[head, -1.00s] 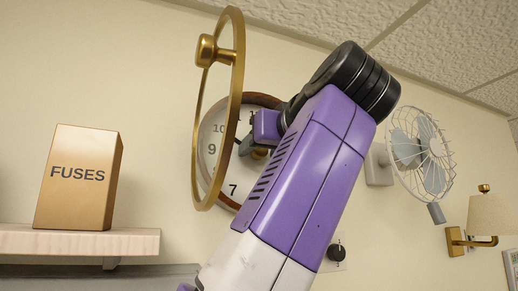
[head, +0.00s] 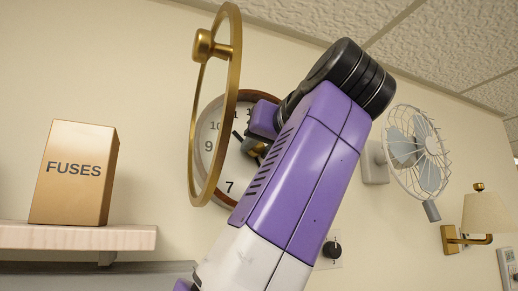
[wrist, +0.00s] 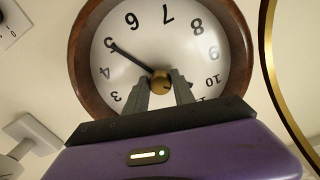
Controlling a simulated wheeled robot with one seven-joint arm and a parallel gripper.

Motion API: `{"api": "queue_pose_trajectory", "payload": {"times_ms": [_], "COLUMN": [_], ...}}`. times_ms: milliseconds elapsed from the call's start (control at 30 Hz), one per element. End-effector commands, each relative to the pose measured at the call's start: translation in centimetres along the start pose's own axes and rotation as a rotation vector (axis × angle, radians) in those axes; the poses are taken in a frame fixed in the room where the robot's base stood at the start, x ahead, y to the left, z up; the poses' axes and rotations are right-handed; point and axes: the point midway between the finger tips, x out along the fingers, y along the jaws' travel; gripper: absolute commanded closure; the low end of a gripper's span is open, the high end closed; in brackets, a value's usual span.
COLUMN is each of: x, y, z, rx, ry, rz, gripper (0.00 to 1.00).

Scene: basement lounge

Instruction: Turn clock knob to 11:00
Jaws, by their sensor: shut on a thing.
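The round wall clock (head: 204,140) has a brown rim and white face, partly hidden behind my arm in the head view. The clock also shows in the wrist view (wrist: 240,40), where its numbers are upside down. The brass knob (wrist: 160,85) sits at the middle of the clock face. My gripper (wrist: 162,80) is shut on the knob, one grey finger on each side. A long dark hand points at 5. A shorter dark piece shows toward 10 to 11, partly hidden by a finger, and I cannot read it exactly. The 12 and 1 are hidden by my gripper.
A brass-framed glass lid-like ring with a knob (head: 237,70) stands open left of the clock. A FUSES box (head: 75,170) sits on a shelf (head: 75,237) at left. A fan (head: 417,150), a lamp (head: 485,213) and a black dial (head: 331,250) are on the wall at right.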

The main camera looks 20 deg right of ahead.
Motion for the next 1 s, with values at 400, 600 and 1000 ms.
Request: {"api": "queue_pose_trajectory", "payload": {"times_ms": [400,600,1000], "x": [-0.06,-0.06,-0.06], "y": [0.0,0.0,0.02], "z": [-0.04,-0.05,-0.05], "rx": [0.254,0.309,0.325], "ry": [0.001,0.001,0.001], "rz": [0.001,0.001,0.001], "gripper": [1.0,1.0,1.0]}}
